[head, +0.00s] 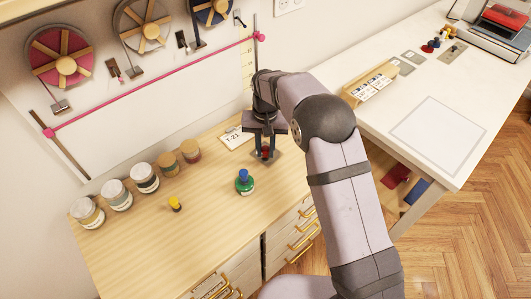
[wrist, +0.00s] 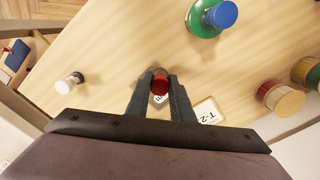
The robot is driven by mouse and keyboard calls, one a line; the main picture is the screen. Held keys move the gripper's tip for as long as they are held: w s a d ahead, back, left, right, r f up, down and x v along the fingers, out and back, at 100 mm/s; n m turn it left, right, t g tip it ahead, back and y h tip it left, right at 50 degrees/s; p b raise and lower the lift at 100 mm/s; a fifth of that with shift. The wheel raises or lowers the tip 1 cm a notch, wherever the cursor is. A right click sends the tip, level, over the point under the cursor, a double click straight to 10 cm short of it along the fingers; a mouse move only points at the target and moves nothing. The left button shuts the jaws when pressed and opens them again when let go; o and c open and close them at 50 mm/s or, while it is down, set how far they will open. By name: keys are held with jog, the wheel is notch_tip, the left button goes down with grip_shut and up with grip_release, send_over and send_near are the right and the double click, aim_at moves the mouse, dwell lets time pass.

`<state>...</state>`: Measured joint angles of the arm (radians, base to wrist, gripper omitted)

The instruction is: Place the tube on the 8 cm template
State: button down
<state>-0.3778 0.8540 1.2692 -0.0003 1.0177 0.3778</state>
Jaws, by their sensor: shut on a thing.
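My gripper (head: 265,150) is shut on a small upright thing with a red top (head: 266,152), which I take to be the tube. In the wrist view the red round top (wrist: 160,84) sits between the two dark fingers, low over the wooden bench. A small white label shows just below it. A grey-brown square patch (head: 264,159) lies under the tube in the head view. I cannot tell whether the tube touches it. Flat grey plates (head: 411,57) that may be the templates lie on the white table at the right. Their sizes are not readable.
A T-21 card (head: 235,138) lies close behind. Several jars (head: 144,178) line the bench's back left, with a small yellow thing (head: 175,205) in front. The white table (head: 385,120) has a card rack (head: 372,84).

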aim_at(265, 155)
jog(key=shift+f+p, duration=0.35)
jog(key=shift+f, duration=1)
jog(key=shift+f, duration=0.2)
jog(key=c, duration=1.5)
grip_release()
jog(key=shift+c, duration=0.2)
jog(key=shift+r, duration=0.1)
notch_tip(265, 155, up, 11)
jog(key=b, duration=0.2)
jog(key=shift+b, duration=0.3)
jog(key=shift+r, duration=0.6)
jog(key=shift+d, duration=0.1)
